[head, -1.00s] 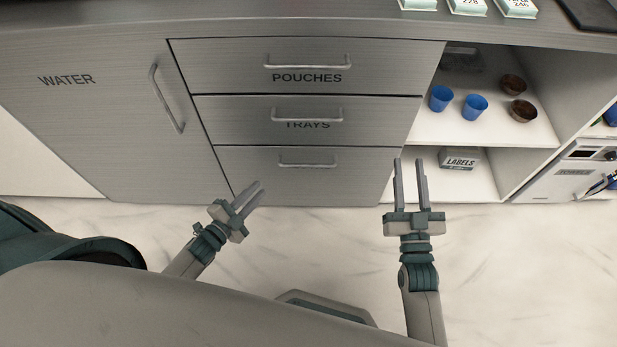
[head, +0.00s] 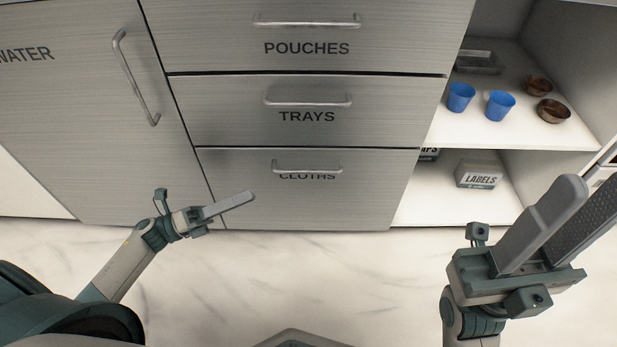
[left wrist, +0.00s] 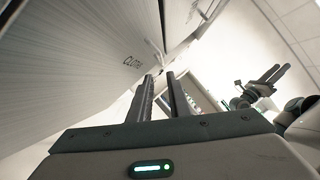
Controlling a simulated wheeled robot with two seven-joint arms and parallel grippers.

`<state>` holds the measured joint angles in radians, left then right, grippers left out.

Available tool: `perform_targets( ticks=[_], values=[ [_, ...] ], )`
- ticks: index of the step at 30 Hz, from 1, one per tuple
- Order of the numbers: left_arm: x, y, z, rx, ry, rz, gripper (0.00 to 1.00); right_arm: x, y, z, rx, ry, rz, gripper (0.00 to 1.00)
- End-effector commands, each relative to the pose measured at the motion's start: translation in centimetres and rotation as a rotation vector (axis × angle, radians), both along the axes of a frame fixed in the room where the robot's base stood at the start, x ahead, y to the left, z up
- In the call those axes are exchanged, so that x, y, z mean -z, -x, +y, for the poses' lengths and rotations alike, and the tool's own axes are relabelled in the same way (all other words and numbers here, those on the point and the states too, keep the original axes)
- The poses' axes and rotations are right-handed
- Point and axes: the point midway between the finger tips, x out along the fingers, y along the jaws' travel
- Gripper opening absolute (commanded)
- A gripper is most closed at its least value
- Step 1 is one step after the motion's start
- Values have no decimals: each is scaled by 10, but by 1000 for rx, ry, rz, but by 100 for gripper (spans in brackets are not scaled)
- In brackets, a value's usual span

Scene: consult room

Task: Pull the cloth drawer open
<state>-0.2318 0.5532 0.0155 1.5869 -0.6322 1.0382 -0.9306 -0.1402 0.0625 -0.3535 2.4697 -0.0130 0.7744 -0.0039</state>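The cloth drawer (head: 300,205), labelled CLOTHS, is the lowest of three stacked grey drawers. It is closed, and its bar handle (head: 307,168) partly covers the label. The drawer's label also shows in the left wrist view (left wrist: 133,61), with the handle just beyond my fingertips. My left gripper (head: 248,199) is in front of the drawer's lower left part, left of and below the handle in the head view, and not touching it. Its two fingers are apart and empty in the left wrist view (left wrist: 160,77). My right gripper (head: 592,188) is open and empty at the lower right.
The TRAYS drawer (head: 225,112) and POUCHES drawer (head: 220,40) above are closed. The WATER door (head: 80,110) is at left. The marble floor (head: 330,275) in front is clear.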

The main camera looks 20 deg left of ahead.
Motion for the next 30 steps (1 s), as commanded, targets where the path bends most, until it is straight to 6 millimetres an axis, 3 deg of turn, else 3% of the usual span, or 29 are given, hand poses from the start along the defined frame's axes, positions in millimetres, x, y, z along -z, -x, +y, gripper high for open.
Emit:
perform_targets(
  ticks=[17, 30],
  values=[
    [-4, -8, -10, 0, 2, -1, 17, 0, -1, 0, -1, 0, 0, 31],
    [-18, -47, -65, 0, 1, -2, 17, 0, -2, 3, -11, 0, -9, 31]
  ],
)
